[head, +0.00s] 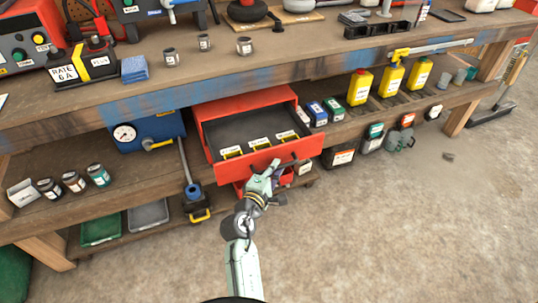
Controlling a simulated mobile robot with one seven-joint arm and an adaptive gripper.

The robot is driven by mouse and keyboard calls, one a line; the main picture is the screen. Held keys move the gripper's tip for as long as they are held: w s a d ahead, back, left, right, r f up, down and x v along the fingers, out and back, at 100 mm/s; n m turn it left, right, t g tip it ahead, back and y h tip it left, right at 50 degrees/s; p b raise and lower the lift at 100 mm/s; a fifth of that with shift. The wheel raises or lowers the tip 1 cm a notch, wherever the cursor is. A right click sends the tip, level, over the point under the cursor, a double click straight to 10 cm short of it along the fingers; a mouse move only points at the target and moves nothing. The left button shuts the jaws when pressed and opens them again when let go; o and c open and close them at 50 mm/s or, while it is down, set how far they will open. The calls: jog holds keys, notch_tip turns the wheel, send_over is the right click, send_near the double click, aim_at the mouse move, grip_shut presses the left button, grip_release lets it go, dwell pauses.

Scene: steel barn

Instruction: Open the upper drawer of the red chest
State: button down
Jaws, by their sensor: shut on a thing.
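The red chest (243,98) stands on the lower shelf of the workbench. Its upper drawer (232,168) is pulled well out toward me, showing a dark grey interior. Several yellow handles with white labels show along the drawer's front part. My gripper (284,163) is at the outer face of the drawer front, right of its middle, and is shut on the drawer's handle. The fingers and arm hide the handle and most of the chest's lower part. A strip of red shows below the drawer.
Yellow bottles (391,76) and small boxes stand right of the chest. A blue gauge unit (146,131) and a tool with a grey shaft (187,165) stand left. The bench top (200,70) overhangs the chest.

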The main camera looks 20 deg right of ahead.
jog(key=shift+s, duration=1.8)
jog(key=c, duration=1.7)
grip_release()
jog(key=shift+o, duration=0.2)
jog(key=shift+r, duration=0.1)
